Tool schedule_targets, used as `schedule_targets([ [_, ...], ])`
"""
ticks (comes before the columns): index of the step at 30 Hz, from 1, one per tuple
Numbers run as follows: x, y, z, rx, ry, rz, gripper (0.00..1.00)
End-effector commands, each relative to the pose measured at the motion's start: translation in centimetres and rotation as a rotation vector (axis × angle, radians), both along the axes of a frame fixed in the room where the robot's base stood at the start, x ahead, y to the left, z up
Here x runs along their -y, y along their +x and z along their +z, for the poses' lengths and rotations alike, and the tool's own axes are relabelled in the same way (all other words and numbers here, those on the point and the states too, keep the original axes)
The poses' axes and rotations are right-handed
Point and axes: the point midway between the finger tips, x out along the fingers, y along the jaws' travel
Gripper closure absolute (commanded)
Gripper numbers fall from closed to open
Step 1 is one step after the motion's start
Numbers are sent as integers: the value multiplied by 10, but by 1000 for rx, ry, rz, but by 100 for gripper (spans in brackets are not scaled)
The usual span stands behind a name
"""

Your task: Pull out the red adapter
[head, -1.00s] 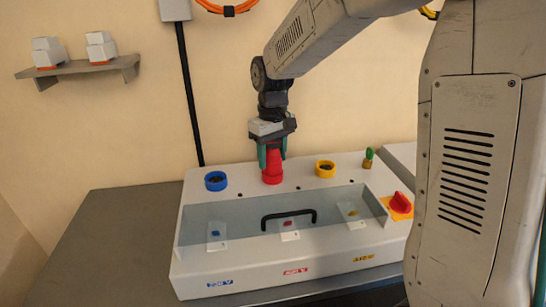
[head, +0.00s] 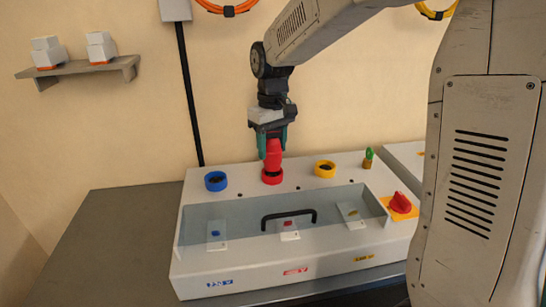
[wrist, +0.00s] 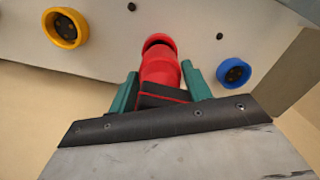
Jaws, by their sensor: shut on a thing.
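The red adapter (head: 273,153) is held upright, slightly tilted, in my gripper (head: 272,145), whose green fingers are shut on its sides. Its lower end is just above or at the red socket ring (head: 272,177) on the light grey machine top. Some dark socket interior shows at the ring. I cannot tell whether the adapter's tip is fully clear of it. In the wrist view, the adapter (wrist: 160,72) sits between the green fingers (wrist: 160,90) and overlaps the red ring (wrist: 158,39), with a dark opening at the ring's far side.
A blue socket ring (head: 215,181) is to the left and a yellow one (head: 325,169) to the right. A clear cover with a black handle (head: 288,217) lies in front. A red knob (head: 401,203) and a green-topped part (head: 368,157) are at right.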

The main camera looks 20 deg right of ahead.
Motion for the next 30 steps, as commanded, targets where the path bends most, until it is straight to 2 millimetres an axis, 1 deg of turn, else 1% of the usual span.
schedule_targets([
  [13, 0, 0, 5, 0, 0, 0, 79],
  [24, 0, 0, 40, 1, 0, 0, 79],
  [27, 0, 0, 48, 1, 0, 0, 79],
  [30, 0, 0, 52, -1, 0, 0, 79],
])
